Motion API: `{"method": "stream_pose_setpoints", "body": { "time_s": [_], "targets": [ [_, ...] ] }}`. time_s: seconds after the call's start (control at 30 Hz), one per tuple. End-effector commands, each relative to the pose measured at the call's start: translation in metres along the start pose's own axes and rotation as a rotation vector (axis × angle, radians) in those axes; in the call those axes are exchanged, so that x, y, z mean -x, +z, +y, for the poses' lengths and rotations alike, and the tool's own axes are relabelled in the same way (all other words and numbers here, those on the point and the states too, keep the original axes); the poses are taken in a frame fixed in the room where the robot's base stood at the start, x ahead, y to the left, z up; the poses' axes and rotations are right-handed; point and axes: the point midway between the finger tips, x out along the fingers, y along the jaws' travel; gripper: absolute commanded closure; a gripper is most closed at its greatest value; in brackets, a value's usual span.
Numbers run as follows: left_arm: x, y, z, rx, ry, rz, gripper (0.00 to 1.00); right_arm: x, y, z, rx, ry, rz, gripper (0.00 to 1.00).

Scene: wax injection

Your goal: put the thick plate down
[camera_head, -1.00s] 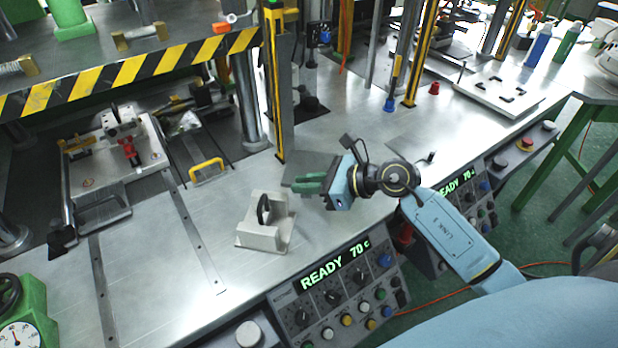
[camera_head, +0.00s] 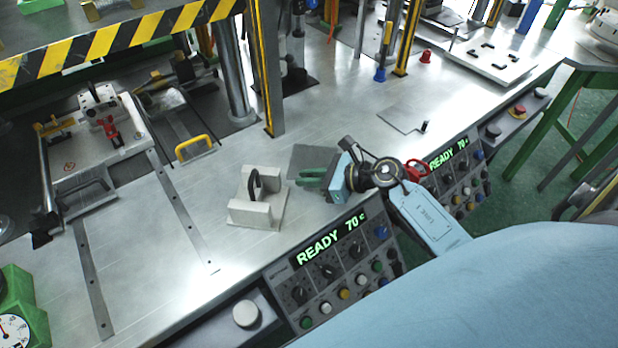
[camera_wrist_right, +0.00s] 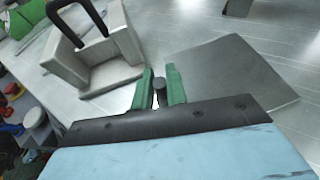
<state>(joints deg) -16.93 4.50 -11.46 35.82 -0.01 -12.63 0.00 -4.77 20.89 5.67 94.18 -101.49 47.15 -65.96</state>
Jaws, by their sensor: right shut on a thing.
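A flat dark grey plate (camera_head: 313,158) is at my right gripper (camera_head: 312,179), right of the pale block in the head view. In the right wrist view the plate (camera_wrist_right: 235,75) spreads to the right of the green fingers (camera_wrist_right: 160,90). A small black knob (camera_wrist_right: 160,86) is between the fingertips, and the gripper is shut on it. The plate looks level and close to the steel table (camera_head: 235,255); I cannot tell whether it touches. The fingers and gripper body hide part of it. My left gripper is out of view.
A pale slotted block with a black handle (camera_head: 263,215) stands just left of the plate. Another grey plate with a knob (camera_head: 400,118) lies farther right. Control panels (camera_head: 335,265) line the front edge. A yellow-and-black post (camera_head: 268,75) rises behind.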

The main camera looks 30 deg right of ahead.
Motion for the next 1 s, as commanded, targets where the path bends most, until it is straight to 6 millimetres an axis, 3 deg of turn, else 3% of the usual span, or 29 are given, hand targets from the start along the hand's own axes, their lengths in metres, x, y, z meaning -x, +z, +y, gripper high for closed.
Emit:
{"method": "stream_pose_setpoints", "body": {
  "time_s": [0.27,0.3,0.43,0.77,1.0],
  "targets": [
    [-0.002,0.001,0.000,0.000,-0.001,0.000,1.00,0.000,0.000,-0.001,0.003,-0.002,-0.002,1.00],
    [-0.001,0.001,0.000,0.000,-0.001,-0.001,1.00,0.000,-0.001,0.000,0.000,-0.001,0.001,0.82],
    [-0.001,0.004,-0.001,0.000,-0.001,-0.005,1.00,0.000,-0.001,0.000,0.000,-0.001,0.001,0.65],
    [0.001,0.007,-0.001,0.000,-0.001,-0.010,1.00,0.001,0.001,0.000,0.000,0.000,0.000,0.64],
    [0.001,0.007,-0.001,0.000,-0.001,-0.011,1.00,0.036,0.000,0.000,0.003,0.000,0.005,0.64]
  ]
}}
